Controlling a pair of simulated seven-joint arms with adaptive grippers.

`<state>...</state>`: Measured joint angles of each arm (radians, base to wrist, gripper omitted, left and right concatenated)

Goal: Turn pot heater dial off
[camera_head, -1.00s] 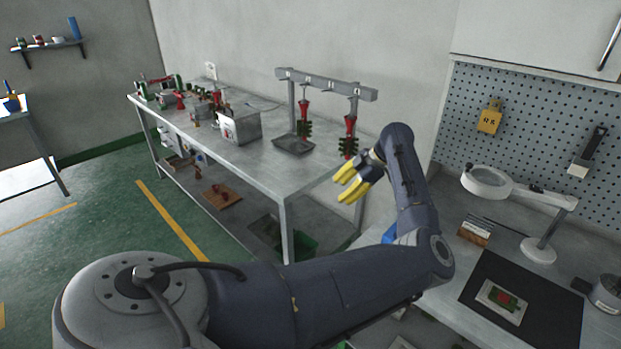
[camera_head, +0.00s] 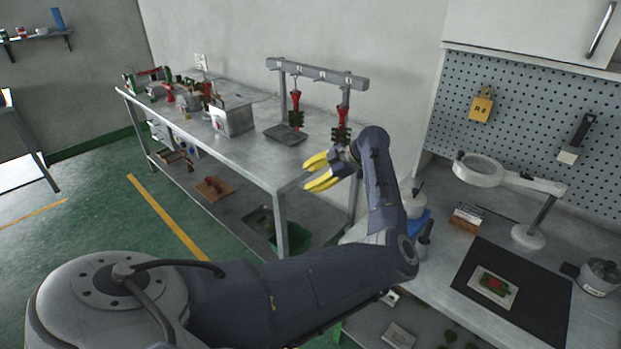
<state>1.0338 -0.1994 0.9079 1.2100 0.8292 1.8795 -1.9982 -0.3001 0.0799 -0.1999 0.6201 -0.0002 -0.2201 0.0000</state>
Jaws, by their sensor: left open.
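A grey metal box (camera_head: 232,116) stands on the long steel table, with small marks on its front. I cannot tell whether one is the heater dial. A light round pot (camera_head: 413,203) with a blue part (camera_head: 417,222) beside it shows behind my left forearm, partly hidden. No dial can be made out on it. My left gripper (camera_head: 316,172), with yellow fingers, is open and empty. It points left near the right end of the steel table, apart from the box and the pot. My right gripper is not in view.
A rack (camera_head: 318,74) with hanging red and green pieces stands behind my left gripper, with a dark tray (camera_head: 285,135) near it. A magnifier lamp (camera_head: 480,170) and a black mat (camera_head: 510,292) are on the right bench. The steel table's front middle is clear.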

